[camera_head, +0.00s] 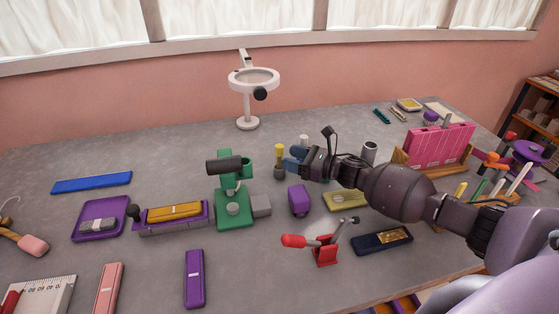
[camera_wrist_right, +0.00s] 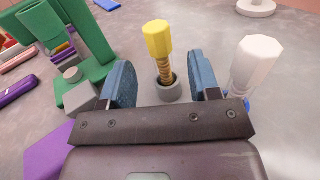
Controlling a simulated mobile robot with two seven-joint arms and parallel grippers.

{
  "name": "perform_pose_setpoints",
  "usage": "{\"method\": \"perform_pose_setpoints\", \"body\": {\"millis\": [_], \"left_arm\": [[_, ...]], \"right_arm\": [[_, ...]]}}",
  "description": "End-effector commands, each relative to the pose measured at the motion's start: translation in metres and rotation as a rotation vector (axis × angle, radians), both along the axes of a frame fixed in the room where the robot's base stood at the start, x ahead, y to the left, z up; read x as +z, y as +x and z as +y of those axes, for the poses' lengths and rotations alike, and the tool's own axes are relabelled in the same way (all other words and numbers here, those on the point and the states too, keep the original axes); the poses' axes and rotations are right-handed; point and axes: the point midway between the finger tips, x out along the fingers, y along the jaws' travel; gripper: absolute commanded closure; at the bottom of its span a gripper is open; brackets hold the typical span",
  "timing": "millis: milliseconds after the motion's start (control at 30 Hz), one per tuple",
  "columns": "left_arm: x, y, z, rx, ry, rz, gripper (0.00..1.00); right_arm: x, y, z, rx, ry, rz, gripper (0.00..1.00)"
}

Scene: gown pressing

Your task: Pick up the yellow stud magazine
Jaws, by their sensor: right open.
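The yellow stud magazine (camera_head: 279,153) stands upright on the grey table in the head view. It has a yellow faceted top, a gold ribbed stem and a grey round base. My right gripper (camera_head: 291,160) is just to its right, with blue finger pads. In the right wrist view, the yellow stud magazine (camera_wrist_right: 158,40) appears between the two open fingers of my right gripper (camera_wrist_right: 162,80), toward their tips. The fingers are apart and hold nothing. I cannot tell whether either finger touches it. My left gripper is not in view.
A white-topped piece (camera_wrist_right: 255,65) stands close beside the right finger. A green press (camera_head: 233,200) stands left of the yellow magazine, and a purple block (camera_head: 298,200) is in front. A white ring lamp (camera_head: 248,122) stands behind. Clear table lies between lamp and press.

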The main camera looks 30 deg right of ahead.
Motion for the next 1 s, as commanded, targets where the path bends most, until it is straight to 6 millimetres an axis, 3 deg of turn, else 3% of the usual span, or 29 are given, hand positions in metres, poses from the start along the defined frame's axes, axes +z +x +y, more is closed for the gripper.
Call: {"method": "perform_pose_setpoints", "body": {"millis": [300, 633, 900, 1000], "left_arm": [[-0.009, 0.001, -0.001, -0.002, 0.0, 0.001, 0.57], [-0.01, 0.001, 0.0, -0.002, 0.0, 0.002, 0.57], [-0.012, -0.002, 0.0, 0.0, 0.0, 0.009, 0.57], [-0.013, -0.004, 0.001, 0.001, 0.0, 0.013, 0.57]], "right_arm": [[-0.006, 0.03, 0.024, 0.001, 0.0, -0.001, 0.44], [-0.005, 0.033, 0.026, 0.001, 0.0, 0.0, 0.45], [-0.005, 0.033, 0.026, 0.001, 0.0, 0.0, 0.86], [-0.005, 0.033, 0.026, 0.001, 0.001, -0.001, 0.96]]}}
